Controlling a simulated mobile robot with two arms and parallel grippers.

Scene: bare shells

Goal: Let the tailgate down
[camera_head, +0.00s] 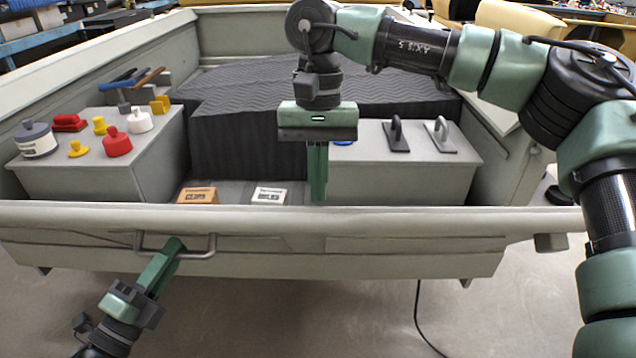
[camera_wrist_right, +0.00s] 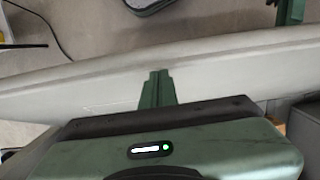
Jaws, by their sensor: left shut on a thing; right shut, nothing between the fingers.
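The grey tailgate (camera_head: 420,225) runs across the front of the bed and stands upright. In the right wrist view its rim (camera_wrist_right: 75,85) is a pale band crossing the picture. A bar handle (camera_head: 208,250) is on its outer face, left of the middle. My left gripper (camera_head: 174,246) comes from below and is shut on this handle. My right gripper (camera_head: 317,194) is shut and empty, pointing down just behind the tailgate's top edge; it also shows in the right wrist view (camera_wrist_right: 158,76). I cannot tell whether its fingertips touch the tailgate.
A left box (camera_head: 95,180) carries knobs, weights and a hammer. A right box (camera_head: 400,180) carries two handled plates. A dark ribbed cover (camera_head: 230,140) fills the bed behind. Orange (camera_head: 197,195) and white (camera_head: 269,195) blocks lie behind the tailgate. The floor before it holds a cable (camera_head: 420,320).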

